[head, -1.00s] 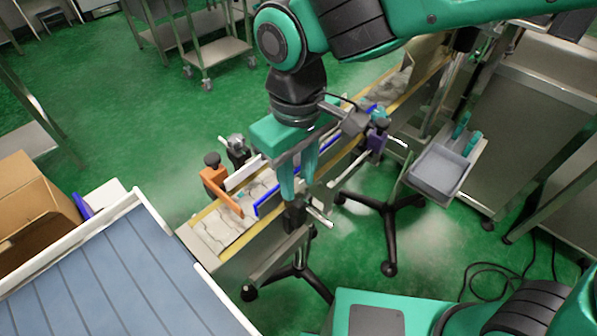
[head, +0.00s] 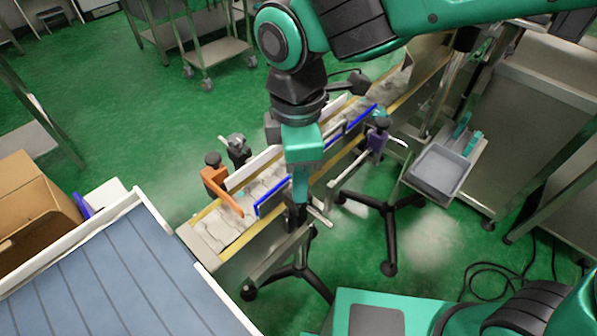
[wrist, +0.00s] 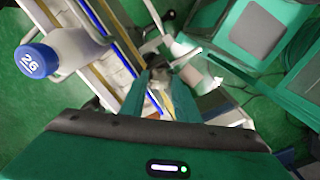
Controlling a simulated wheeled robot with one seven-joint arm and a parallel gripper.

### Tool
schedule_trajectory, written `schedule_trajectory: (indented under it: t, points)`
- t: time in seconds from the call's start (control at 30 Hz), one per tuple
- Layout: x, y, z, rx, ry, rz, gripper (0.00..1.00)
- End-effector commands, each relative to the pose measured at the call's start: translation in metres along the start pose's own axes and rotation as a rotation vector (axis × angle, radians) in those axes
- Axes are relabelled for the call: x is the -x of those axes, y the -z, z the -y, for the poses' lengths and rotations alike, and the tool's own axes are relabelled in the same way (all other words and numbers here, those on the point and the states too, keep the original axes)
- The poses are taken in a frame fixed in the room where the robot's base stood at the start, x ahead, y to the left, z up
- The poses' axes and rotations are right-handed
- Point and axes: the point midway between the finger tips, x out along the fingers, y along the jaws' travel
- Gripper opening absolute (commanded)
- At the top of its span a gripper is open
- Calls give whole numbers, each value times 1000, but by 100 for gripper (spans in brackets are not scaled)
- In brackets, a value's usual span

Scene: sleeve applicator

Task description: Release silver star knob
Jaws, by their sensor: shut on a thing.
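My gripper (head: 301,200) points down at the near rail of the conveyor, its fingers seen edge-on in the head view. In the wrist view the fingers (wrist: 161,97) are closed around a small silver-grey piece, the silver star knob (wrist: 159,84), which is mostly hidden by them. In the head view the fingers hide the knob. A dark clamp block (head: 297,216) with a metal rod (head: 320,216) sits right below the fingertips.
A grey tray (head: 440,170) stands right.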

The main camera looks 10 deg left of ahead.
Motion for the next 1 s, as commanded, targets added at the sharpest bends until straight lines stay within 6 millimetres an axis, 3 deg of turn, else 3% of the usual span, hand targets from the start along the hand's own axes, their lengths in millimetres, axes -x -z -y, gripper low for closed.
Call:
schedule_trajectory:
  t: [0.6,1.0]
  points:
    - [0,-3,-4,514,-4,3,6]
    - [0,-3,-4,669,-5,2,6]
